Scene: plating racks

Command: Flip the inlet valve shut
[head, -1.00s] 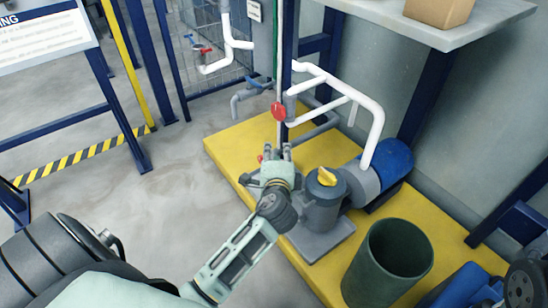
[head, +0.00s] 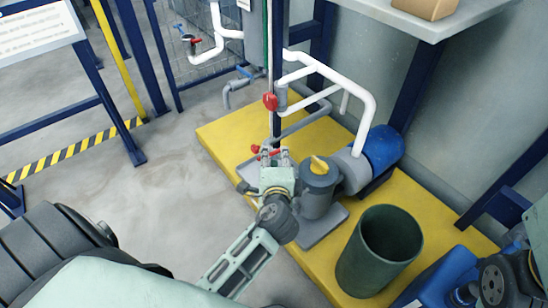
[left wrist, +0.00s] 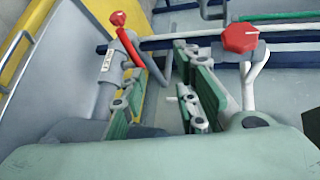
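A valve with a red lever handle (head: 268,150) sits low on the grey pipework at the pump's near-left side. In the left wrist view the red lever (left wrist: 130,43) slants at upper left, beyond the fingers. The left gripper (left wrist: 163,75) shows its green-padded fingers apart, with nothing held between them. Contact with the lever cannot be made out. My right gripper is out of view.
A red knob (head: 270,101) on the white pipe stands above and behind; it also shows in the wrist view (left wrist: 240,37). The pump (head: 320,190) has a yellow top handle. A green bin (head: 378,250) stands right on the yellow platform (head: 225,140). Open floor lies left.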

